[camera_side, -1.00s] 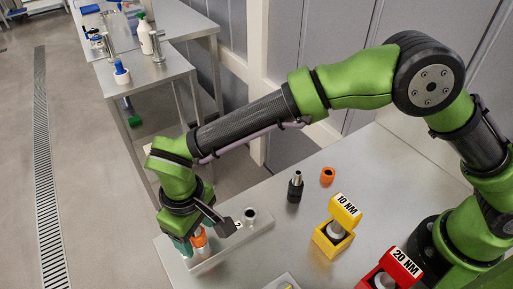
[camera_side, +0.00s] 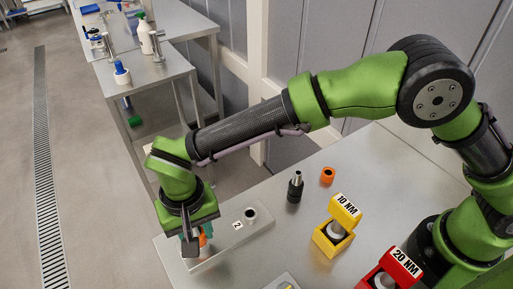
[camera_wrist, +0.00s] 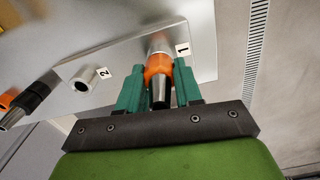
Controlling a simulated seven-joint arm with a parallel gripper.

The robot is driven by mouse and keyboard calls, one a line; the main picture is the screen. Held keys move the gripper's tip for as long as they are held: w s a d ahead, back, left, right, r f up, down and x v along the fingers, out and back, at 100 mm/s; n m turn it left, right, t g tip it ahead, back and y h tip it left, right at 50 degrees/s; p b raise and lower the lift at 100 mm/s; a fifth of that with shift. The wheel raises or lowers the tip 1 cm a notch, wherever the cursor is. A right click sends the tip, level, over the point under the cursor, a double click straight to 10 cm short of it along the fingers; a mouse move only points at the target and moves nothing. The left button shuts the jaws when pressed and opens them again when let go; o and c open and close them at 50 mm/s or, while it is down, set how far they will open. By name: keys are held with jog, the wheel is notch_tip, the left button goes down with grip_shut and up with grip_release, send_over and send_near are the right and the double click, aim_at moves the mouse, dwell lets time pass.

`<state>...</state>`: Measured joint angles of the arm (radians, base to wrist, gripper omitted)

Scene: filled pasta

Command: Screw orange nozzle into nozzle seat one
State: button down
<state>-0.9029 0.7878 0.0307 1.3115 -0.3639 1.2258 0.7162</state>
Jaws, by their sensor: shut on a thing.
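The orange nozzle (camera_wrist: 158,70), with a dark tip, is between the teal fingers of my gripper (camera_wrist: 157,92) in the wrist view. It stands over seat one (camera_wrist: 160,45), a metal cylinder beside the label "1" on the metal plate (camera_side: 215,258). The nozzle meets the seat, but how deep it is in cannot be told. In the side view my gripper (camera_side: 194,243) is at the plate's left end, and only a little of the orange nozzle (camera_side: 204,239) shows beside it. Seat two (camera_side: 250,214), labelled "2", is empty.
A yellow "10 NM" holder (camera_side: 334,238) and a red "20 NM" holder (camera_side: 388,275) stand to the right.

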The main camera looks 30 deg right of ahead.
jog(key=m, duration=0.4)
jog(key=m, duration=0.4)
jog(key=c, duration=1.2)
grip_release()
jog(key=shift+m, duration=0.8)
jog(key=o, duration=0.8)
jog(key=shift+c, duration=0.2)
jog(key=shift+r, duration=3.5)
